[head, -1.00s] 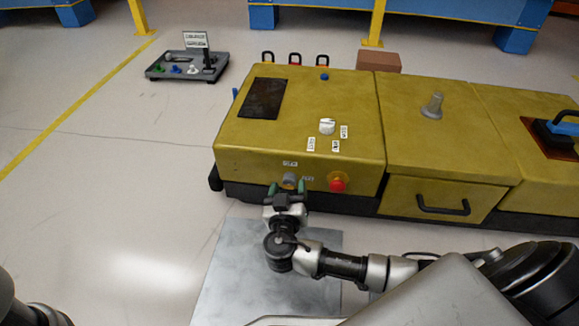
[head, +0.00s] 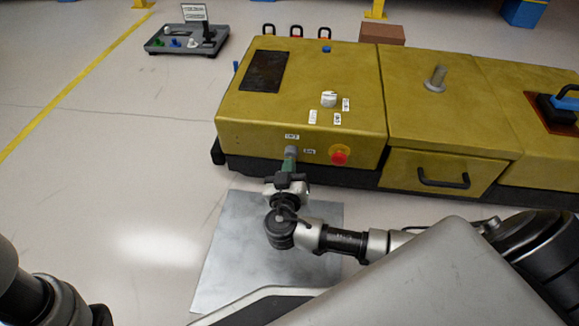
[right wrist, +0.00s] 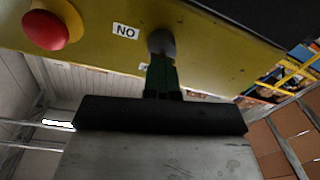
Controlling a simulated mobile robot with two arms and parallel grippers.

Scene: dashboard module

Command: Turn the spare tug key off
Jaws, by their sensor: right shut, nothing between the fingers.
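The key switch (head: 291,151) is a small grey round piece on the front face of the yellow tug (head: 300,105), left of a red button. One small white label sits above it and another to its right. In the right wrist view the grey switch (right wrist: 160,42) stands beside a label that reads upside down as ON. My right gripper (head: 288,166) is directly in front of the switch, its green fingers (right wrist: 161,75) together and empty. The tips are at or very near the switch; I cannot tell whether they touch. The key's angle is hidden. My left gripper is out of view.
The red stop button (head: 339,155) on its yellow base is close to the right of the switch. A drawer handle (head: 443,179) juts out further right. A grey metal plate (head: 235,245) lies on the floor below. A small control panel (head: 180,47) stands back left.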

